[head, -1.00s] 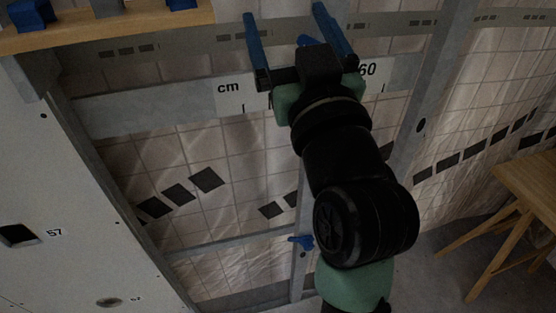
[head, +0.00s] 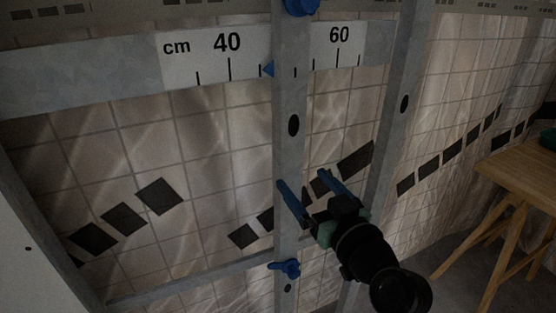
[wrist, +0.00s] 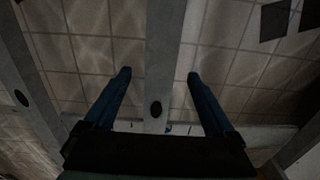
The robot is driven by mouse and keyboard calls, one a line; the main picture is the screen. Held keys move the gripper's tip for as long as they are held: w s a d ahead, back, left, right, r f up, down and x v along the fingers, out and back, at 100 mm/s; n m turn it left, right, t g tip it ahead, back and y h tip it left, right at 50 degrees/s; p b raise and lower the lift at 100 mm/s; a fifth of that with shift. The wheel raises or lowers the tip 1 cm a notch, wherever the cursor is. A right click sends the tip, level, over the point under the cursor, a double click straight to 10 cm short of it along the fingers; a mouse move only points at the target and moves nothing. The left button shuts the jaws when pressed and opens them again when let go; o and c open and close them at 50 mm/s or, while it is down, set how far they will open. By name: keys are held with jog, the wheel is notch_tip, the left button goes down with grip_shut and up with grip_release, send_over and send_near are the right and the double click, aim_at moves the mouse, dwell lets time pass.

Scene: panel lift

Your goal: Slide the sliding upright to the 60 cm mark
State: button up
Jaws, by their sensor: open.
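The sliding upright (head: 292,150) is a grey metal post with dark oval holes. It stands in front of the white cm scale (head: 190,60), between the 40 and 60 labels. A blue pointer (head: 267,70) at its left edge sits a little right of the 40 tick. A blue knob (head: 300,5) shows high on the post and a blue wing handle (head: 286,268) low on it. My gripper (head: 301,178) is open at the post, below the scale. In the wrist view the upright (wrist: 165,65) runs between the fingers (wrist: 158,73), with gaps on both sides.
A second grey post (head: 402,100) stands to the right. A horizontal rail (head: 195,280) crosses low behind. A white panel (head: 30,255) is at the left edge. A wooden trestle table (head: 520,175) stands at the right. A tiled wall lies behind the frame.

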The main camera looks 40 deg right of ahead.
aim_at(281, 155)
jog(key=b+x, duration=0.1)
jog(key=x, duration=1)
jog(key=shift+a, duration=0.15)
jog(key=shift+c, duration=0.2)
jog(key=shift+s, duration=0.1)
grip_shut()
